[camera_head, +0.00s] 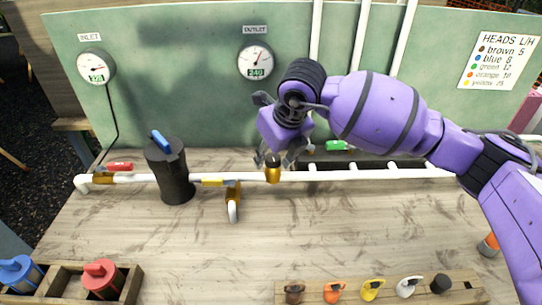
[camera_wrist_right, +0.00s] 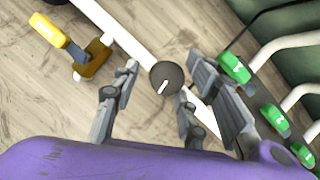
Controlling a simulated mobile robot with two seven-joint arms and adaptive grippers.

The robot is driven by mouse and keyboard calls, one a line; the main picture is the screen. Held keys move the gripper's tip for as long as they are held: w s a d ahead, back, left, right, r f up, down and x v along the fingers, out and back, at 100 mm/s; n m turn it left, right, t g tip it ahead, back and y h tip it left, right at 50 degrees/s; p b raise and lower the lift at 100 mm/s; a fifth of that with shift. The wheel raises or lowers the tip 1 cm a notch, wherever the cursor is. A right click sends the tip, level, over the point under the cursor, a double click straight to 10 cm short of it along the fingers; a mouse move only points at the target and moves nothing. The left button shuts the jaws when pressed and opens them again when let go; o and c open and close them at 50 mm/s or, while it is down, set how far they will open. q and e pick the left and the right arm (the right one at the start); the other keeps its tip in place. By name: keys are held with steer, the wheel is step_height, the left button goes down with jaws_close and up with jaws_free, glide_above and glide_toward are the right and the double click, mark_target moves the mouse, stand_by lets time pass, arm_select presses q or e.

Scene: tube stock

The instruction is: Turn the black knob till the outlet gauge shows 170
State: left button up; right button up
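The black knob (camera_wrist_right: 167,78) is round with a white pointer mark, in the right wrist view. My right gripper (camera_wrist_right: 160,82) is open, its fingers on either side of the knob; I see gaps between them and it. In the head view my right gripper (camera_head: 278,155) points down over the brass body (camera_head: 273,174) on the white pipe, and the knob is hidden or hard to make out there. The outlet gauge (camera_head: 256,61) is a round white dial on the green board; its green display seems to read 240. My left gripper is not in view.
The inlet gauge (camera_head: 96,67) is at the board's left. A black canister (camera_head: 171,172) stands on the pipe (camera_head: 380,174) left of my gripper. A yellow-handled valve (camera_head: 215,183) sits beside the brass body. Green-handled valves (camera_wrist_right: 235,68) lie right of my fingers in the wrist view.

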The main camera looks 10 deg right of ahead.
steer(key=v, duration=1.2)
steer(key=shift+f, duration=0.1)
